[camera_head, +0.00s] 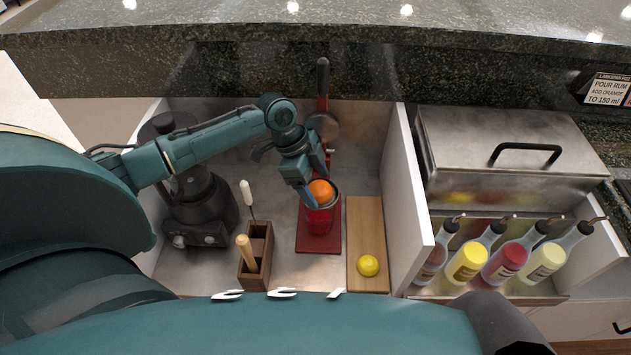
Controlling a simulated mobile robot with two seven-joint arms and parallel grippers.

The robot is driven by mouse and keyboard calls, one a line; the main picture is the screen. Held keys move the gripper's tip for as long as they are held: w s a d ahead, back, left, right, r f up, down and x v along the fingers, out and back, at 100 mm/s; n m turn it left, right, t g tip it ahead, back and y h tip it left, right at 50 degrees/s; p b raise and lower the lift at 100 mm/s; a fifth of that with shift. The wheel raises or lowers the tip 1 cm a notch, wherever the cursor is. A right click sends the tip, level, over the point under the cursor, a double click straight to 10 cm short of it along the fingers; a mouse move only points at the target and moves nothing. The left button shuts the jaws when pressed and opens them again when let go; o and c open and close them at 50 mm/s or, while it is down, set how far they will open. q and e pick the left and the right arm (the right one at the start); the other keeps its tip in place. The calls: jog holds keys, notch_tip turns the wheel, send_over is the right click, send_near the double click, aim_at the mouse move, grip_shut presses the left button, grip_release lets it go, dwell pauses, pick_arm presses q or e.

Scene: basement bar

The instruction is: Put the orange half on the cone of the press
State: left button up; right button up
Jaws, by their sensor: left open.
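The orange half (320,191) shows its orange rounded side up at the top of the red press (319,243). It appears to sit in the press's cup, over where the cone is; the cone itself is hidden. The press has a red base, a red post and a dark lever handle (323,77) standing up behind. My left gripper (316,192) reaches in from the left and points down at the orange half, its fingers open around or just above it. I cannot tell whether a finger touches it. My right gripper is not in view.
A wooden board (365,222) with a yellow lemon (368,265) lies right of the press. A wooden holder (256,262) with tools and a dark blender base (200,213) stand left. A white divider (407,203) separates several bottles (505,262) and a steel bin (505,148).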

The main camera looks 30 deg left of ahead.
pick_arm(q)
jog(key=v, duration=1.2)
